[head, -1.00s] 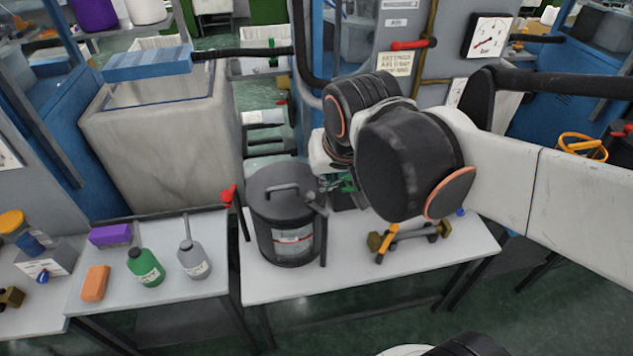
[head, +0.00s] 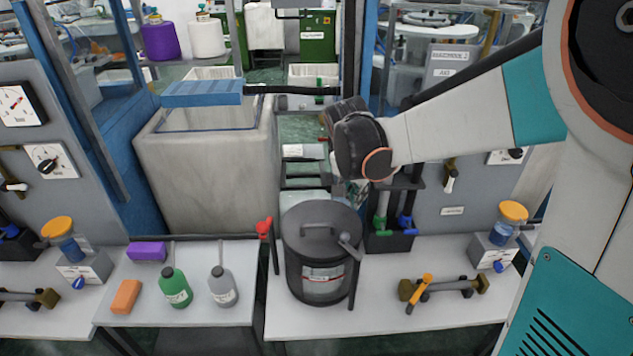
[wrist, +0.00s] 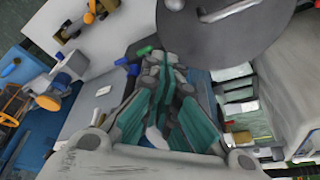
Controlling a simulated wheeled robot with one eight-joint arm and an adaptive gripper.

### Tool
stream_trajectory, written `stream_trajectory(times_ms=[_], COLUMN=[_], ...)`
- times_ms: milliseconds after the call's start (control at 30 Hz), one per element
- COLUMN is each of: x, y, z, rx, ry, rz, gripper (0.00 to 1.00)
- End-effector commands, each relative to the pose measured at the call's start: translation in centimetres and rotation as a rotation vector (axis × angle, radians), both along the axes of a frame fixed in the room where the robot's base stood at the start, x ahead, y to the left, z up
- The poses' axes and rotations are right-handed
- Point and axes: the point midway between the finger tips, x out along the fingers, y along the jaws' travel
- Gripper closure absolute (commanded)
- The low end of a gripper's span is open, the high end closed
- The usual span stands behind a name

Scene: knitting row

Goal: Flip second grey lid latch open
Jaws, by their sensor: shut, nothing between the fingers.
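A dark grey pot (head: 320,271) with a flat grey lid (head: 322,224) stands on the white table in the head view. A grey latch with a round knob (head: 346,240) sits at the lid's right front edge. A red-ended lever (head: 264,228) stands at the pot's left. In the wrist view the lid (wrist: 225,28) fills the top right, and a grey knob (wrist: 174,5) shows at the top edge. My gripper (wrist: 168,75) is shut and empty, apart from the lid and latch. In the head view my wrist hides it, behind and above the pot.
A dark rack with green and blue handles (head: 390,241) stands right of the pot. A brass piece with an orange lever (head: 421,290) lies on the right table. Green (head: 174,288) and grey (head: 222,287) bottles stand left. A large stone-like tub (head: 208,180) is behind.

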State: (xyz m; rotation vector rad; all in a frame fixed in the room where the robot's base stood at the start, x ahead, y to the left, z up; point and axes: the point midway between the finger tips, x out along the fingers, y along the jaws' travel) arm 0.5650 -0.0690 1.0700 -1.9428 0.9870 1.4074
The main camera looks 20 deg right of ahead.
Motion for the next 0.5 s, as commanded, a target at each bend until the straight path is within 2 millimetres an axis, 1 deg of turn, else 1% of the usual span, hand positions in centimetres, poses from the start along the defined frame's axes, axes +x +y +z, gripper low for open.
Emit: stream_trajectory(times_ms=[167, 500], x=[0.6, 0.63], y=[-0.28, -0.31], z=[-0.78, -0.84], rx=[-0.003, -0.003], ry=[0.007, 0.008], rz=[-0.038, -0.041], gripper=[1.0, 1.0])
